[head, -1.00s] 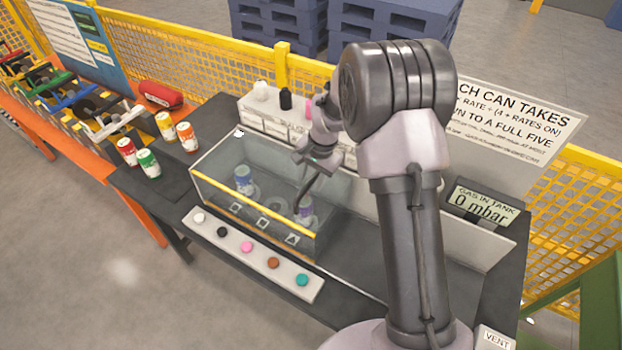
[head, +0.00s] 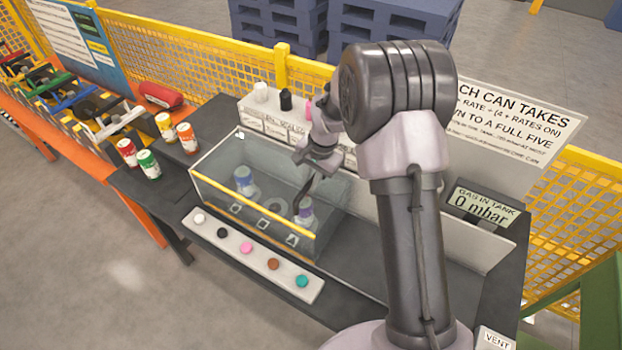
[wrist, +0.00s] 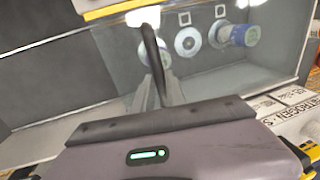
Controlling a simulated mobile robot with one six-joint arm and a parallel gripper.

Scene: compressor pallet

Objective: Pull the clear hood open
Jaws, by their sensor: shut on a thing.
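The clear hood (head: 225,189) is a glass box with a yellow front edge on the dark bench; it looks closed in the head view. In the wrist view its yellow edge (wrist: 110,9) is at the top. My gripper (head: 307,188) is over the hood's right part. In the wrist view, my gripper (wrist: 158,92) has its fingers shut on a dark curved bar (wrist: 152,55), which looks like the hood's handle.
A strip of coloured buttons (head: 247,248) lies before the hood. Several coloured cans (head: 149,164) stand at its left. A white box with bottles (head: 262,120) stands behind. A gas display (head: 482,207) is at right, with yellow mesh fence (head: 190,55) beyond.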

